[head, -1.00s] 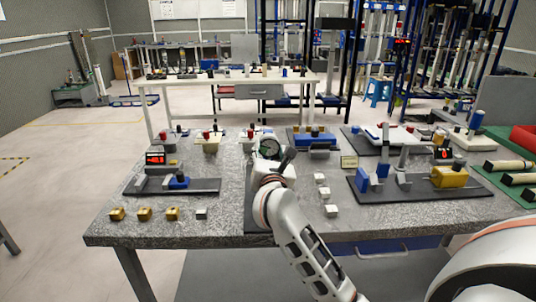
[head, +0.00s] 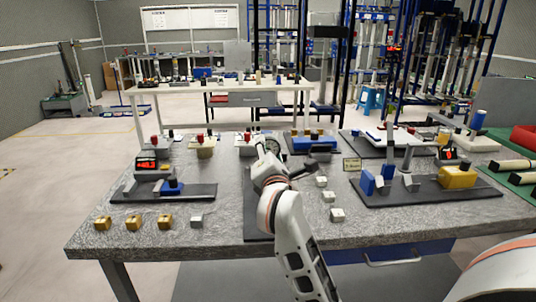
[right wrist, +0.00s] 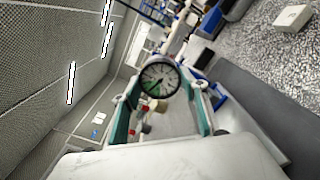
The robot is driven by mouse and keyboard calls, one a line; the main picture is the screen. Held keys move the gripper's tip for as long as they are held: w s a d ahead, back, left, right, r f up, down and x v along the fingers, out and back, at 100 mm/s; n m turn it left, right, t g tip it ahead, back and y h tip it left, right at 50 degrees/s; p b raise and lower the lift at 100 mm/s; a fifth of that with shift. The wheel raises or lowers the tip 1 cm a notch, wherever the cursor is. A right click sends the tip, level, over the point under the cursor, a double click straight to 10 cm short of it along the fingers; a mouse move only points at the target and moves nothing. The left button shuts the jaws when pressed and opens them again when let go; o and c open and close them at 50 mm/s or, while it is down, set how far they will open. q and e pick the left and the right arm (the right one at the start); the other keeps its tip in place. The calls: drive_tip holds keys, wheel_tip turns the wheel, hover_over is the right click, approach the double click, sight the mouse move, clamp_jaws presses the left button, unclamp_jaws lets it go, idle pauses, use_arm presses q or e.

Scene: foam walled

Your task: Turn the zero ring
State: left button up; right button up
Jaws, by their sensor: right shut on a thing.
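A dial gauge with a dark round rim, the zero ring (right wrist: 177,69), faces me in the right wrist view. Its pale face has a green sector at the lower left. In the head view the gauge (head: 272,146) shows small, just beyond my right gripper (head: 277,158). In the right wrist view, the two green-padded fingers of my right gripper (right wrist: 162,90) stand on either side of the gauge, shut on the ring. The exact contact is too small to see. My left gripper is not in view.
On the grey speckled table (head: 130,231), several brass blocks (head: 135,223) lie front left. Pale blocks (head: 329,196) lie right of my arm. A fixture with a red display (head: 148,164) stands left, and a dark plate with a yellow block (head: 457,177) stands right.

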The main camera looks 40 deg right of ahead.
idle(0.4)
drive_tip(key=o, duration=1.1)
drive_tip(key=v, duration=1.2)
drive_tip(key=shift+s, duration=0.1)
drive_tip(key=shift+d, duration=0.1)
